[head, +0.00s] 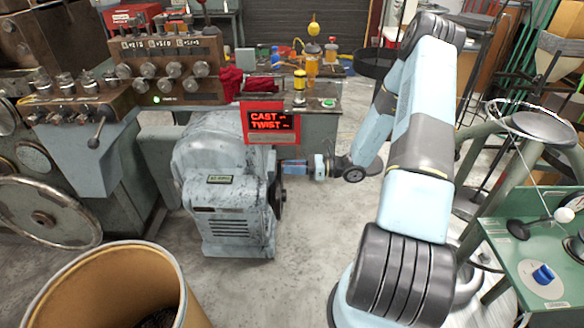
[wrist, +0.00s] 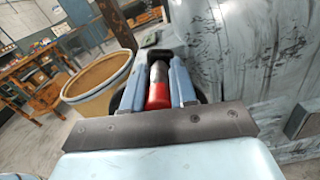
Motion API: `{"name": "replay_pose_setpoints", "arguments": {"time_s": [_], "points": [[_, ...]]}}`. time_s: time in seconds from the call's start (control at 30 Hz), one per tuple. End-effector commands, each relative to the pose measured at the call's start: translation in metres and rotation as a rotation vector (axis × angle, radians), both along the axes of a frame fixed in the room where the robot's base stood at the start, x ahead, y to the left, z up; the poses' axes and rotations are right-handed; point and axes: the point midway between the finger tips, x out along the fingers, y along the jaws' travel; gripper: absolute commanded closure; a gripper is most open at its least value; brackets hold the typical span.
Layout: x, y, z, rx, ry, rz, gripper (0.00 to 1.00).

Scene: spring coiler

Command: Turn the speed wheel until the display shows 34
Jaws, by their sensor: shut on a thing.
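The speed wheel (head: 279,199) is a dark disc seen nearly edge-on, on the right side of the grey drive housing (head: 222,185). My gripper (head: 283,167) is at the wheel's upper part. In the wrist view its two fingers (wrist: 160,66) are closed on a red-ended handle (wrist: 158,94) with a metal shank. Dark parts of the wheel show behind the fingers; the rest is hidden. The display (head: 271,122) has a red frame and reads CAST and TWIST in red letters. The small characters beside the words are too small to read.
A control bench (head: 322,98) with a green button stands above the housing. A large tan drum (head: 105,285) is at the lower left. A green table (head: 530,255) with a blue piece is at the right. Bare concrete floor lies between the housing and my arm.

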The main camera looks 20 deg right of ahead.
Motion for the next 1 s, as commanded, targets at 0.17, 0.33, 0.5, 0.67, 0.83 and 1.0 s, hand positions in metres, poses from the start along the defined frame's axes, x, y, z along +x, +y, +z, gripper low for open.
{"name": "replay_pose_setpoints", "arguments": {"time_s": [0.17,0.33,0.5,0.67,0.83,1.0], "points": [[0.0,0.0,0.0,0.0,-0.001,0.001,0.99],[0.0,0.001,0.0,0.0,-0.001,0.001,1.0],[0.0,0.001,0.0,0.0,-0.001,0.002,1.0],[-0.009,0.004,0.003,0.001,0.001,0.002,1.0],[-0.011,0.004,0.003,0.0,0.0,0.002,1.0],[-0.01,0.004,0.003,0.0,0.0,0.002,0.65]]}}
